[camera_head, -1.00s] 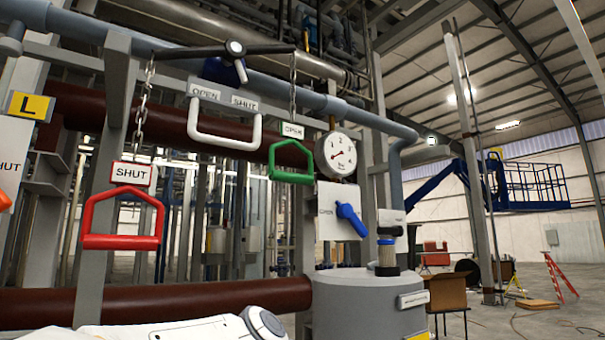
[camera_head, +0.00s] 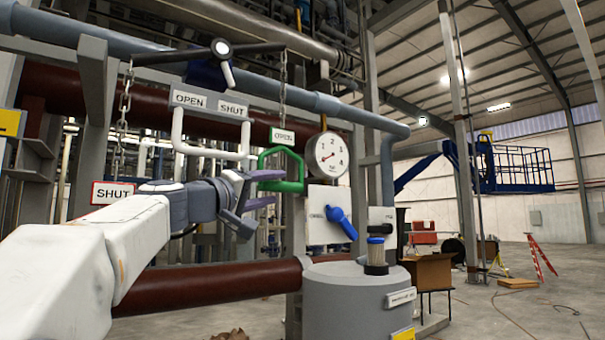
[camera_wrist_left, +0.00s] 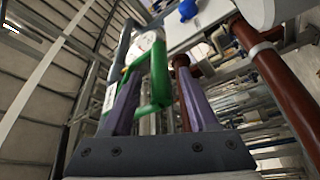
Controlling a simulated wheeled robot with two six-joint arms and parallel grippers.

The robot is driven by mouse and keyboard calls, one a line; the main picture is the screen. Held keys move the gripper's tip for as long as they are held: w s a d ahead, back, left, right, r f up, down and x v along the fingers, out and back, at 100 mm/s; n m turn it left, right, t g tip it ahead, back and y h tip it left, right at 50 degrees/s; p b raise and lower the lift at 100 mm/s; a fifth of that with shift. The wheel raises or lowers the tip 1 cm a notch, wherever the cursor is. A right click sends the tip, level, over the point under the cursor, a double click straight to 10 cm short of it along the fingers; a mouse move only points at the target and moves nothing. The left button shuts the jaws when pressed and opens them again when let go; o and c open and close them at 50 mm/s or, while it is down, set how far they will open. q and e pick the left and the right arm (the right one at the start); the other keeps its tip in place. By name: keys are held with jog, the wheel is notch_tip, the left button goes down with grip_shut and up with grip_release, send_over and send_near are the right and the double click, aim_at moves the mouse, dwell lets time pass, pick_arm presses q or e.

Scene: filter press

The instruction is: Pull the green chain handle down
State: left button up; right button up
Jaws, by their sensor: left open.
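The green chain handle (camera_head: 299,170) hangs below its OPEN label (camera_head: 283,136) on a chain (camera_head: 283,85) from the right end of a dark lever (camera_head: 260,48). My left gripper (camera_head: 268,188) is open at the handle's left side, its purple fingers near the lower bar. In the left wrist view the green handle (camera_wrist_left: 159,75) shows between the two fingers of the gripper (camera_wrist_left: 160,88), closer to the left finger. I cannot tell whether a finger touches it. My right gripper is not in view.
A red-bordered SHUT label (camera_head: 112,193) hangs on the left chain, the part below it hidden by my arm. A gauge (camera_head: 327,155), a blue valve lever (camera_head: 341,222) and a grey tank (camera_head: 345,300) stand right.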

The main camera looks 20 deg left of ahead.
aim_at(280, 187)
pick_arm(q)
jog(key=shift+p+x, duration=0.65)
jog(key=shift+x, duration=1)
jog(key=shift+c, duration=0.2)
grip_shut()
jog(key=shift+f, duration=0.1)
